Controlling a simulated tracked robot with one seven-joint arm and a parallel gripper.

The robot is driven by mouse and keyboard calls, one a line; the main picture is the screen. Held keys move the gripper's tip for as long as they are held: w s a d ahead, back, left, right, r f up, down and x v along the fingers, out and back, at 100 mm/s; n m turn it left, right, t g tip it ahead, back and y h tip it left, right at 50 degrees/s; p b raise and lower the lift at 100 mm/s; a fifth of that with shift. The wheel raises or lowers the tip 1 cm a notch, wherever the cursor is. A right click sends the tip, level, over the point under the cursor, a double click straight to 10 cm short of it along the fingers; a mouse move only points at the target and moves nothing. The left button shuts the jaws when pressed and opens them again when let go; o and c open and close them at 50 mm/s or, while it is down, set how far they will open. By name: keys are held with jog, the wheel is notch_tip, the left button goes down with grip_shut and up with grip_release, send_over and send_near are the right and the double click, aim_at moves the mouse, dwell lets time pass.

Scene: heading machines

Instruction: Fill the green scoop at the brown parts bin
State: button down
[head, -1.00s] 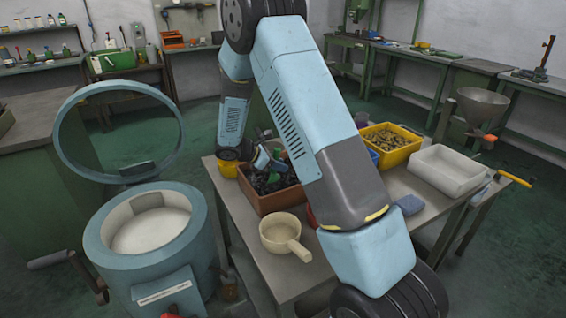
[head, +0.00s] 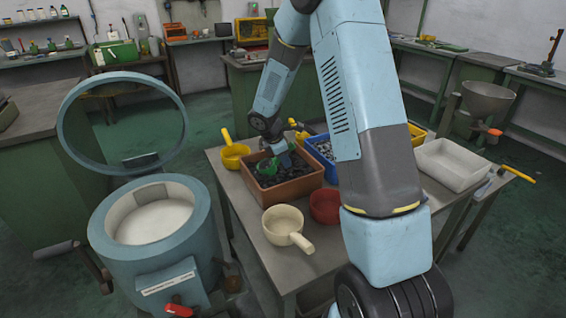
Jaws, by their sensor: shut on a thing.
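The brown parts bin (head: 289,191) stands on the table and holds a heap of dark small parts. My gripper (head: 278,155) points down into this bin, shut on the green scoop (head: 267,169). The scoop's bowl sits low among the dark parts near the bin's left side. The gripper hides part of the scoop, and I cannot tell how much is in its bowl.
A yellow scoop (head: 233,157), a cream scoop (head: 283,220) and a red scoop (head: 324,206) stand around the bin. A blue bin (head: 322,160) is just right of it. A white tray (head: 450,167) lies farther right. A round open machine (head: 150,240) is at left.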

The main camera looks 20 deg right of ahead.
jog(key=shift+y, duration=0.8)
jog(key=shift+d+r, duration=0.25)
jog(key=shift+r, duration=1.25)
jog(key=shift+d+r, duration=0.2)
jog(key=shift+r, duration=1.35)
jog(key=shift+d+r, duration=0.25)
jog(key=shift+r, duration=1.25)
